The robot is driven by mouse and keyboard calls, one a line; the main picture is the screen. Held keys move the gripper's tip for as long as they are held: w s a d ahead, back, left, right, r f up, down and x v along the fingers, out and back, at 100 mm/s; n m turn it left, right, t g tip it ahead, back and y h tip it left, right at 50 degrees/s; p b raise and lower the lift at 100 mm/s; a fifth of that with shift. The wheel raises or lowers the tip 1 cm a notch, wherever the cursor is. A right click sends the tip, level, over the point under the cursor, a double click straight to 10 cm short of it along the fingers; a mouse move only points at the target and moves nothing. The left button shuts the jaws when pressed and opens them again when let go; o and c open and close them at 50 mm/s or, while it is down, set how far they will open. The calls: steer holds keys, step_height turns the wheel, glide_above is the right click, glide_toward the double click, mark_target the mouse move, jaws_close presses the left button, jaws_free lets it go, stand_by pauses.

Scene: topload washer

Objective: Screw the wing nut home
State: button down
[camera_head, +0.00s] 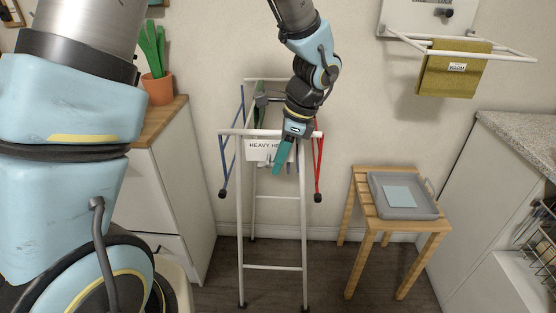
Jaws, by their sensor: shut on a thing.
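My gripper (283,160) points down at the upper front of a white folding rack (240,190), just right of its white label (258,146) that reads "HEAVY HE…". A long teal finger shows in front of the label's right end. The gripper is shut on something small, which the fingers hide. I take it for the wing nut, but its shape, its thread and how far it sits on cannot be seen. A blue strut (225,165) is on the rack's left side and a red strut (319,165) on its right, both with dark end knobs.
A wooden stool (375,226) with a grey tray (412,211) stands right of the rack. A potted plant (158,88) sits on the left cabinet. A wall rail (515,55) holds an olive towel (440,72). A counter (520,135) is at far right.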

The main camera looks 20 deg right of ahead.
steer(key=c, duration=0.7)
jaws_free()
steer(key=shift+r, duration=0.1)
steer(key=b+v, duration=0.1)
steer(key=v, duration=0.9)
steer(key=shift+d+r, duration=0.15)
steer(key=shift+r, duration=0.15)
